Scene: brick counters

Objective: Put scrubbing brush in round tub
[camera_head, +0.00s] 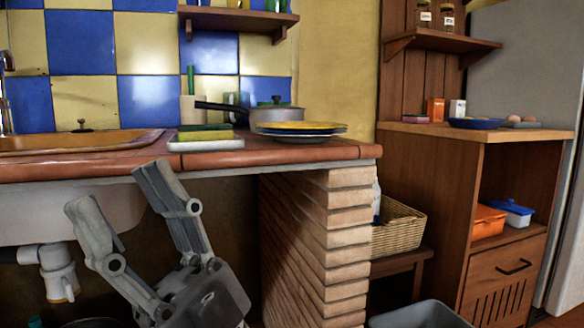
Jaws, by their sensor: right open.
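A green upright handle (190,79) rises from a cream holder (193,109) at the back of the tiled counter; it may be the scrubbing brush, but its head is hidden. I cannot clearly identify the round tub. A dark rounded rim (90,323) shows at the bottom edge under the sink, mostly cut off. My right gripper (114,188) is open and empty, pointing up in front of the counter's front edge, below the counter top. My left gripper is not in view.
A sponge (205,132) on a white dish, a saucepan (250,115) and stacked plates (300,128) crowd the counter (230,158). The sink (80,141) is at left. A brick pillar (320,240), wicker basket (398,228) and grey bin (420,315) stand right.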

